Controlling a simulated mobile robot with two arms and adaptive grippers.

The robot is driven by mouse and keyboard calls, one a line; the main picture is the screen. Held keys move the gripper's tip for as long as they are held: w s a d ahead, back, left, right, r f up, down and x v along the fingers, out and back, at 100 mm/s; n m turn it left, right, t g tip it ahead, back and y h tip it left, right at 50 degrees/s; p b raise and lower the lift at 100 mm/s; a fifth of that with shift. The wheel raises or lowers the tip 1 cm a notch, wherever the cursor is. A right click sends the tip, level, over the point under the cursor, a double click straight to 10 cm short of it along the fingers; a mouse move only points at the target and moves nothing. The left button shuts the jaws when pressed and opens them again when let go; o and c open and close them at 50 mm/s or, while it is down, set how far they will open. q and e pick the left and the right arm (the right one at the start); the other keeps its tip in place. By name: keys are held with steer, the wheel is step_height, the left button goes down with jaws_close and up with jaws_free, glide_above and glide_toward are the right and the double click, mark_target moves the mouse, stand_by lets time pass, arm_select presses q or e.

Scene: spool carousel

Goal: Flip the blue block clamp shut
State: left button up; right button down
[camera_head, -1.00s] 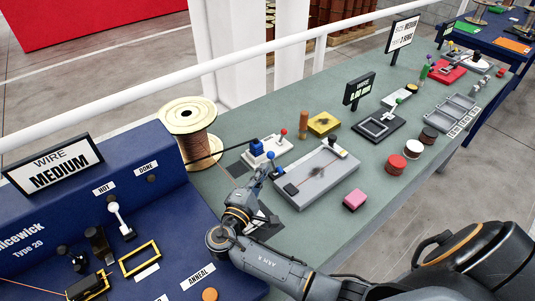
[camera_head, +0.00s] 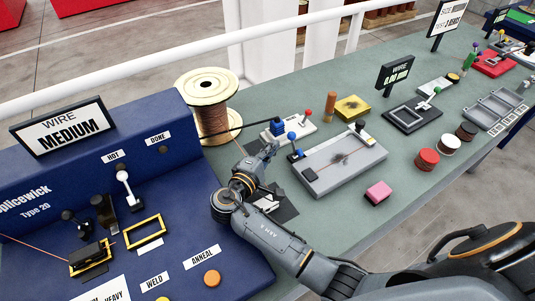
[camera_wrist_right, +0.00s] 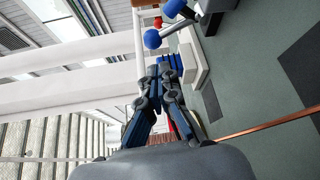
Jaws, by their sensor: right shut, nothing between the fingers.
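The blue block clamp has a blue block (camera_head: 277,127) on a white base (camera_head: 299,131) and a lever with a blue ball knob (camera_head: 291,136). In the right wrist view a blue ball knob (camera_wrist_right: 152,40) on a short lever stands just beyond the fingertips. Part of the white base (camera_wrist_right: 196,60) and blue pieces show beside the fingers there. My right gripper (camera_head: 269,150) is shut and empty, just left of and nearer than the lever, apart from the knob. It also shows in the right wrist view (camera_wrist_right: 166,74). My left gripper is not in view.
A wire spool (camera_head: 211,105) stands left of the clamp, with a dark rod passing toward the clamp. A red-knobbed lever (camera_head: 308,113) stands behind it. A grey tray fixture (camera_head: 338,166) lies close on the right. The blue splicing machine (camera_head: 180,225) fills the left.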

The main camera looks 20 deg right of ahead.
mark_target(293, 145)
steer(key=b+x, duration=0.1)
steer(key=x, duration=0.3)
steer(key=shift+d+f, duration=0.1)
steer(key=shift+w+d, duration=0.4)
steer(key=shift+d, duration=0.05)
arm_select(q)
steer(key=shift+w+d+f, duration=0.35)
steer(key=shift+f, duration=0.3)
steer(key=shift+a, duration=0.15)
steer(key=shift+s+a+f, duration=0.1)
arm_select(e)
steer(key=shift+d, duration=0.15)
